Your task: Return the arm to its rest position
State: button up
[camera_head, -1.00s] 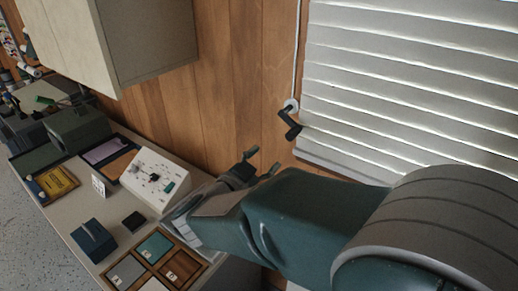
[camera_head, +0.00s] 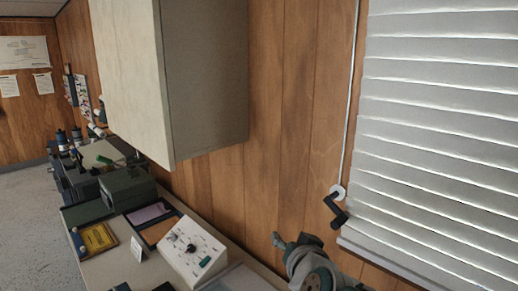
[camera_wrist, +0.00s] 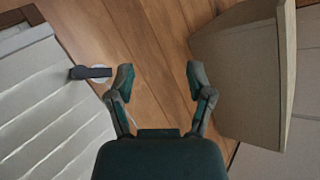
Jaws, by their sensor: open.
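My gripper (camera_wrist: 160,82) is open and empty in the wrist view, its two fingers spread in front of the wood-panelled wall. In the head view, part of my arm's end shows at the bottom, right of the white control box; a finger sticks up there, and the rest is cut off by the frame's lower edge. Nothing is between the fingers.
A black crank handle (camera_head: 336,208) sticks out from the wall beside the window blind (camera_head: 440,130); it also shows left of my fingers in the wrist view (camera_wrist: 90,72). A wall cabinet (camera_head: 205,80) hangs over the bench, which holds a white control box (camera_head: 193,249) and a green case (camera_head: 128,188).

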jog(key=s+d+f+n+g+h, duration=0.1)
jog(key=s+d+f+g, duration=0.2)
jog(key=s, duration=0.6)
jog(key=s+d+f+n+g+h, duration=0.1)
jog(key=s+d+f+g, duration=0.3)
jog(key=s, duration=0.4)
jog(key=shift+s+d+f+n+g+h, duration=0.35)
jog(key=shift+d+g, duration=0.45)
jog(key=shift+d, duration=0.4)
